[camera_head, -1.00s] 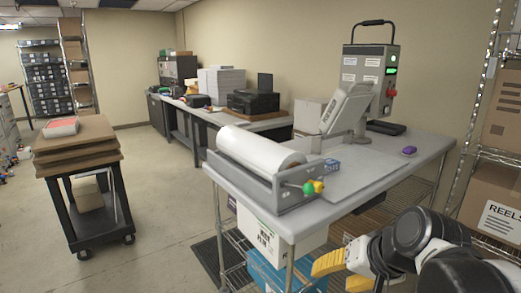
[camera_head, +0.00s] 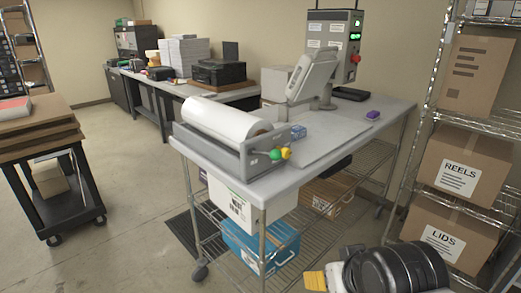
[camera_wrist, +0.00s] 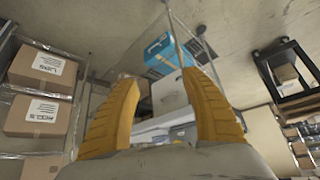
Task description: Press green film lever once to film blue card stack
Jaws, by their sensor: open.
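The film roll (camera_head: 222,118) lies in a grey dispenser on the left of the grey bench (camera_head: 345,125). My gripper (camera_head: 316,279) is low in front of the bench, apart from the lever. In the wrist view my gripper (camera_wrist: 163,115) has two yellow fingers spread wide with nothing between them. The lever cannot be made out in the wrist view.
A press with a grey control box (camera_head: 333,45) stands at the back of the bench, a purple object (camera_head: 373,115) to its right. A blue bin (camera_head: 260,245) is on the lower shelf. A rack with cartons (camera_head: 465,165) is at right, a loaded cart (camera_head: 60,205) at left.

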